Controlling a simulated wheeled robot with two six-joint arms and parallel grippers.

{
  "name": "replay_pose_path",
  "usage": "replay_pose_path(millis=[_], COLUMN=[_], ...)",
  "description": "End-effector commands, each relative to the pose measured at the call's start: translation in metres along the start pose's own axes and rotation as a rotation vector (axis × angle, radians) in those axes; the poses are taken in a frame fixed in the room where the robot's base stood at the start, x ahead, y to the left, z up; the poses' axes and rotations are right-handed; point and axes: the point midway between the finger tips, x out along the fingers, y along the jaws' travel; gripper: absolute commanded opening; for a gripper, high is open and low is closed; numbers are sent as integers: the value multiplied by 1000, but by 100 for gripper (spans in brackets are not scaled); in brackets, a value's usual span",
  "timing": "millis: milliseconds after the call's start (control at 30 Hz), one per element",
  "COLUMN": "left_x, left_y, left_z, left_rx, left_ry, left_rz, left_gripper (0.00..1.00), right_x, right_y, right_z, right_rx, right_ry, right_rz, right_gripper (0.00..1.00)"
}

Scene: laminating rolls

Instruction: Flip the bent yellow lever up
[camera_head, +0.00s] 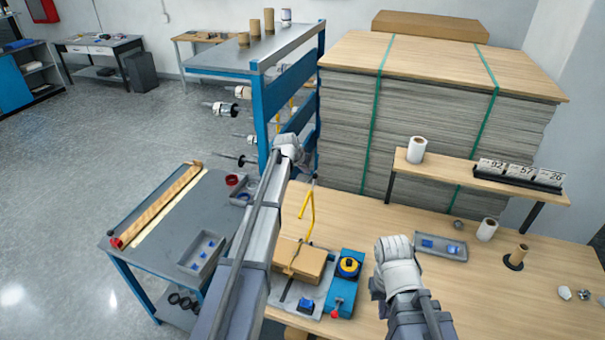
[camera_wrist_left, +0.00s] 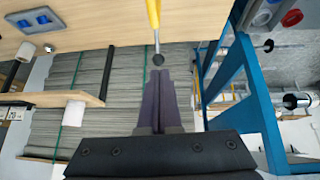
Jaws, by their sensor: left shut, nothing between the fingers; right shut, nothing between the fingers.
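The bent yellow lever (camera_head: 312,212) rises at a slant above a wrapped brown block (camera_head: 300,259) on the wooden table. In the left wrist view the lever (camera_wrist_left: 153,14) comes in from the top and ends in a small dark round tip. My left gripper (camera_wrist_left: 158,76) is shut and empty, its fingertips just short of that tip with a small gap in the picture. In the head view my left arm crosses in front, and its gripper (camera_head: 313,178) is small near the lever's upper end. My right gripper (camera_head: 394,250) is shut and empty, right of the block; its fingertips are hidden.
A blue fixture with a yellow and black round part (camera_head: 348,267) stands right of the block. A small grey tray (camera_head: 440,246) lies behind my right gripper. A blue rack (camera_head: 265,110) stands behind my left arm. A strapped sheet stack (camera_head: 430,130) fills the back.

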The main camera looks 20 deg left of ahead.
Motion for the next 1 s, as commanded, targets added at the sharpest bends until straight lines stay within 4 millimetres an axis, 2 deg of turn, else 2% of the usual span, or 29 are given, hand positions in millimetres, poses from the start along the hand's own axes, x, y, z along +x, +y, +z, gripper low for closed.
replay_pose_path(millis=[33,333,467,833,1000], left_x=[17,66,73,74,93], left_y=[-1,1,3,3,2], left_z=[2,-5,-7,-9,-22], left_rx=[1,1,0,0,1], left_ry=[0,0,0,0,0], left_rz=[0,0,0,0,0], left_gripper=[0,0,0,0,0], right_x=[15,50,55,54,62], right_y=[-1,-5,-5,-5,-6], right_z=[-1,-4,-4,-4,-4], right_rx=[-2,1,2,2,3], right_ry=[1,2,3,2,3], right_rz=[0,0,0,0,0], right_gripper=[0,0,0,0,0])
